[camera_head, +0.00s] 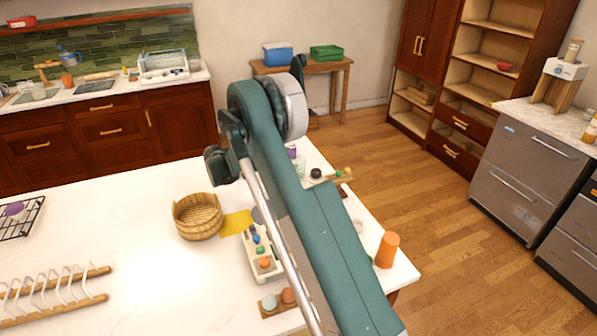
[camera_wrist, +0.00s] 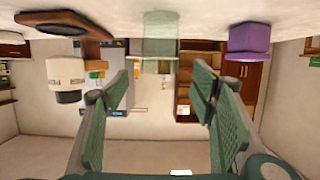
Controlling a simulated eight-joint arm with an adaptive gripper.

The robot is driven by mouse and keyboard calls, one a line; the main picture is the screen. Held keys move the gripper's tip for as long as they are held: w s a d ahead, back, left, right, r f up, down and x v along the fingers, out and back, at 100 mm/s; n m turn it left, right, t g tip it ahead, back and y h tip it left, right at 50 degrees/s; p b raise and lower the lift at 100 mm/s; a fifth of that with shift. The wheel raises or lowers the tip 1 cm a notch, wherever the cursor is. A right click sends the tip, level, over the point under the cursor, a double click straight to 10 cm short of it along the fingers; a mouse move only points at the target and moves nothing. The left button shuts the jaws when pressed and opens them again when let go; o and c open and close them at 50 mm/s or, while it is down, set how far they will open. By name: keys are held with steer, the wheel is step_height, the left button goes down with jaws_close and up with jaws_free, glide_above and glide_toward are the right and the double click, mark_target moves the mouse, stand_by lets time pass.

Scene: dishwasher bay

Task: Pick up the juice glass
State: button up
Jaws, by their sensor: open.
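A translucent pale green glass (camera_wrist: 160,45), which looks like the juice glass, stands on the white worktop in the wrist view, where the picture is upside down. My gripper (camera_wrist: 160,92) is open, with its green-padded fingers apart and nothing between them. The glass is beyond the fingertips, roughly in line with the gap, and not touched.
A purple cup (camera_wrist: 248,40) stands right of the glass in the wrist view. A white jar with a dark lid (camera_wrist: 67,78) is to its left. In the head view, a wooden basket (camera_head: 197,217) and an orange cup (camera_head: 387,250) stand on the worktop (camera_head: 130,235).

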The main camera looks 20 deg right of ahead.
steer(key=shift+d+f, duration=0.1)
steer(key=shift+d, duration=0.15)
steer(key=shift+x, duration=2.5)
steer(key=shift+c, duration=0.2)
steer(key=c, duration=1)
